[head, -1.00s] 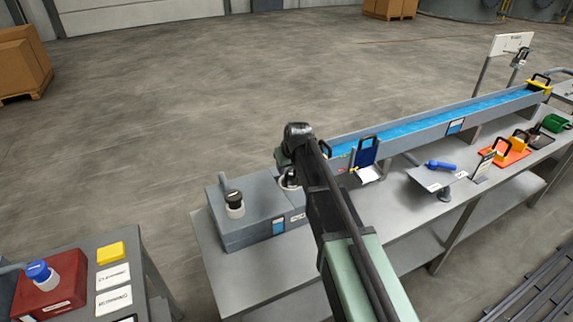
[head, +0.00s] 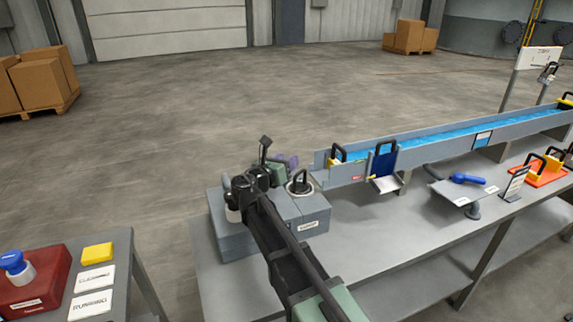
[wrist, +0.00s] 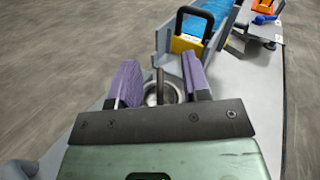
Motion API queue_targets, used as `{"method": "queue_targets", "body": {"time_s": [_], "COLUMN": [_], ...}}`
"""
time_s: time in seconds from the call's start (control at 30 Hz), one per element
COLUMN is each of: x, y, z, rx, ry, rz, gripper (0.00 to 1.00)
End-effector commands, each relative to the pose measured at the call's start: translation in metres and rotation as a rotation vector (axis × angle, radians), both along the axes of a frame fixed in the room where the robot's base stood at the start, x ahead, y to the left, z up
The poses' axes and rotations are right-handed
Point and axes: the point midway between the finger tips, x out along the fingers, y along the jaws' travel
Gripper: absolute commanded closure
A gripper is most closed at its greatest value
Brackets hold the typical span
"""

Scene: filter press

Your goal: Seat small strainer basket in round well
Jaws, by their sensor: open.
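The small strainer basket (head: 299,187), a pale round metal rim with a black loop handle, stands in the round well on top of the grey block (head: 316,208). It looks upright; its depth in the well cannot be told. In the wrist view the dark handle (wrist: 158,88) rises in front of the shiny round metal (wrist: 170,95), between my fingers as seen from there. My gripper (wrist: 160,78) has two purple fingers spread wide apart, with nothing clamped. In the head view my gripper (head: 283,160) is just behind and left of the handle, partly hidden by my arm.
A long trough with blue inside (head: 450,136) runs right from the block, with a yellow-and-black handled piece (head: 338,155) at its near end. A blue plate with a handle (head: 383,163) hangs on its front.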

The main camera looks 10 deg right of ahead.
Motion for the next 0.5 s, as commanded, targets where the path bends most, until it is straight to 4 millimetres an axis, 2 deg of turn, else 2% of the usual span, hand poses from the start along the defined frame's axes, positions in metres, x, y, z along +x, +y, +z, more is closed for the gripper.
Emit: {"method": "queue_targets", "body": {"time_s": [0.33, 0.5], "x": [0.0, 0.0], "y": [-0.001, -0.001], "z": [-0.004, -0.028], "rx": [-0.003, -0.002], "ry": [0.007, 0.006], "rz": [-0.002, -0.002], "gripper": [0.56, 0.56]}}
